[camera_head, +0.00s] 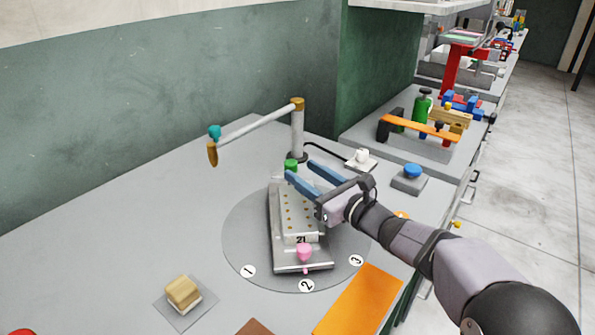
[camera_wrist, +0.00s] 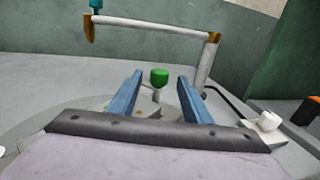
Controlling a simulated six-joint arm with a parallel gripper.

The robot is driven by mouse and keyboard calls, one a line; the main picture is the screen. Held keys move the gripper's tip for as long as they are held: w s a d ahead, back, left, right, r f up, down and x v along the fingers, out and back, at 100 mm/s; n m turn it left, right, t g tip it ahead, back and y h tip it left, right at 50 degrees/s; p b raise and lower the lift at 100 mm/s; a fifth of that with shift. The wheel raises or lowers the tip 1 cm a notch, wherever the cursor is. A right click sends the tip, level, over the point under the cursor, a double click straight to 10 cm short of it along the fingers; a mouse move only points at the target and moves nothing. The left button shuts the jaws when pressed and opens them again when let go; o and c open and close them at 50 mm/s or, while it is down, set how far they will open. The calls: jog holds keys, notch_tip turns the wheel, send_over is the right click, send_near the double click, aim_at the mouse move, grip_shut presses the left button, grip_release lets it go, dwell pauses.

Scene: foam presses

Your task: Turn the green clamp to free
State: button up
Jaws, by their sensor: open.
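The green clamp (camera_head: 291,164) is a small green knob at the far end of a grey plate (camera_head: 276,228) on a round grey disc (camera_head: 240,215). In the wrist view the green clamp (camera_wrist: 159,77) stands on a short metal stem, between the fingers in the picture and beyond them. My gripper (camera_head: 299,170) has two blue fingers, spread apart and empty. In the wrist view my gripper (camera_wrist: 158,88) frames the knob without visible contact. The clamp's base is partly hidden behind my gripper. A pink clamp (camera_head: 304,252) stands at the plate's near end.
A post with a white swing arm (camera_head: 258,120) stands behind the disc. A white knob (camera_head: 361,157) and a blue button (camera_head: 412,171) are to the right. An orange mat (camera_head: 360,300) lies in front. A foam block (camera_head: 183,291) sits front left. The left tabletop is clear.

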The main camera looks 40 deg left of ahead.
jog(key=shift+v, duration=0.8)
jog(key=w+d+r+n+t+h+b, duration=0.1)
jog(key=w+d+n+t+h, duration=0.2)
jog(key=d, duration=1)
jog(key=w+d+n+t+h, duration=0.2)
jog(key=w+d+h, duration=0.25)
jog(key=d, duration=0.85)
jog(key=s+d+f+n+g+h, duration=0.95)
jog(key=s+d+f+n, duration=0.55)
jog(key=s+d+f, duration=1)
notch_tip(320, 180, up, 22)
jog(key=s+p, duration=0.1)
jog(key=p, duration=2)
jog(key=shift+d+f+t+h+p, duration=0.25)
jog(key=shift+d+t+h+p, duration=0.1)
jog(key=shift+d, duration=0.1)
jog(key=shift+s, duration=0.1)
